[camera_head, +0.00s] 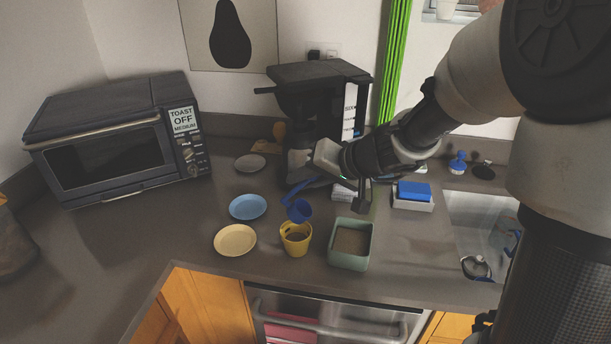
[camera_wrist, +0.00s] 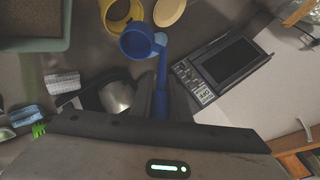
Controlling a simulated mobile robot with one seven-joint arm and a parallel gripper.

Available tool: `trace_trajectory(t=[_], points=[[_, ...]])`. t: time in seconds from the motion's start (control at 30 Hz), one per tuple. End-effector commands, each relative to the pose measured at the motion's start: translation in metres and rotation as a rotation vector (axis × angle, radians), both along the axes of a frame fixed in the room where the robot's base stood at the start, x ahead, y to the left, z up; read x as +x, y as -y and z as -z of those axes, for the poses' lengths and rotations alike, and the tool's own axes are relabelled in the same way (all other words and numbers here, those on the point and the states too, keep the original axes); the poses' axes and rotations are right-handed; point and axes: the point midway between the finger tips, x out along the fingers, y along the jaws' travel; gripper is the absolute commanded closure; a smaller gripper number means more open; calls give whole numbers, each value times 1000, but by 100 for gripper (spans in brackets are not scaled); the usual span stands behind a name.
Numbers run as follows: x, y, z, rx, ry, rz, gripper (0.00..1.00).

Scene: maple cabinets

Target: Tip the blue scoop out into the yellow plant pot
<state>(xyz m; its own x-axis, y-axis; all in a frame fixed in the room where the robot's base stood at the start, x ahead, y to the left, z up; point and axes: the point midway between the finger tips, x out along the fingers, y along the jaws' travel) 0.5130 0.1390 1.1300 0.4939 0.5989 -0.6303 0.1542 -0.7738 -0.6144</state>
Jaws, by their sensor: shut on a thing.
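My gripper (camera_wrist: 154,100) is shut on the long handle of the blue scoop (camera_wrist: 137,43) in the wrist view. In the head view the scoop's cup (camera_head: 299,211) hangs just above and behind the yellow plant pot (camera_head: 295,246), close to its rim. In the wrist view the cup overlaps the rim of the pot (camera_wrist: 112,24). The cup looks tilted, but I cannot tell how far or what is in it. The pot stands upright on the counter, with something brownish inside. My fingertips are hard to make out in the head view.
A green-grey tub (camera_head: 335,259) with brown fill stands right of the pot. A cream plate (camera_head: 235,240) and a blue plate (camera_head: 248,207) lie to its left. The coffee maker (camera_head: 318,75) stands behind, the toaster oven (camera_head: 110,150) far left. The counter's front edge is close to the pot.

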Motion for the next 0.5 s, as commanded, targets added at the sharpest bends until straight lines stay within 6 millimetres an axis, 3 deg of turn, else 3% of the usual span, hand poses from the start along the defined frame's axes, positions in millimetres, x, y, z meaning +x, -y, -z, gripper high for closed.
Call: trace_trajectory(t=[0.5], points=[[1, -9, -5, -84, -19, -2, 100]])
